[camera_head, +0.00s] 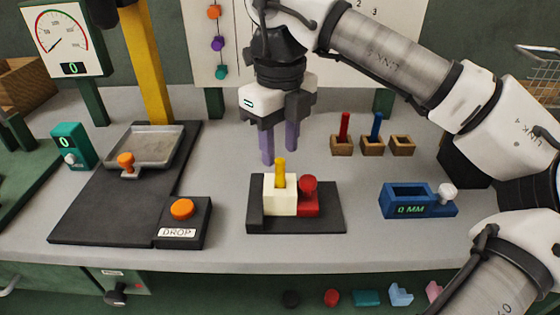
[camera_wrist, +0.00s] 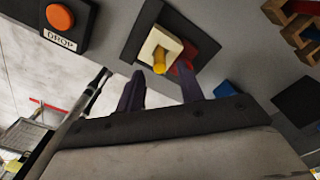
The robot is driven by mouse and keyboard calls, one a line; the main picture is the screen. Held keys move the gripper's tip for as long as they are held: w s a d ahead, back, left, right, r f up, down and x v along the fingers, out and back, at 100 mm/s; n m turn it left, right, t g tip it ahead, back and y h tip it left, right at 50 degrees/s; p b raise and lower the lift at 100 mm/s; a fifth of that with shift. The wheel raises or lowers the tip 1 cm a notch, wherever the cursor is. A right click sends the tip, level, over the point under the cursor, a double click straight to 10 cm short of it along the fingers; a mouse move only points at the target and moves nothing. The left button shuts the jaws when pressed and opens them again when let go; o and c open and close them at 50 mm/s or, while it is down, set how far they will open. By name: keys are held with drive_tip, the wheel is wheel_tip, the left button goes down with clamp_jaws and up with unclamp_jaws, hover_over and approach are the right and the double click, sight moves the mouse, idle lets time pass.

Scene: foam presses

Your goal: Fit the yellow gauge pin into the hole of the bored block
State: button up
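The yellow gauge pin (camera_head: 280,170) stands upright in the top of the cream bored block (camera_head: 281,204). Its lower part is hidden inside the block. The block sits on a dark base plate (camera_head: 328,218), beside a red clamp piece (camera_head: 307,204) with a round red knob. My gripper (camera_head: 280,156) is above and slightly behind the pin, pointing down. Its two purple fingers are apart with nothing between them. In the wrist view the pin (camera_wrist: 160,63) and block (camera_wrist: 155,42) lie just beyond the open fingers (camera_wrist: 163,76).
Three wooden holders (camera_head: 373,147) stand behind right; two hold a red and a blue pin, one looks empty. A blue gauge (camera_head: 408,199) reading "0 MM" is at right. A press with a tray (camera_head: 146,146) and an orange DROP button (camera_head: 182,209) is at left.

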wheel_tip(320, 180, up, 7)
drive_tip(key=shift+f, duration=0.1)
idle(0.3)
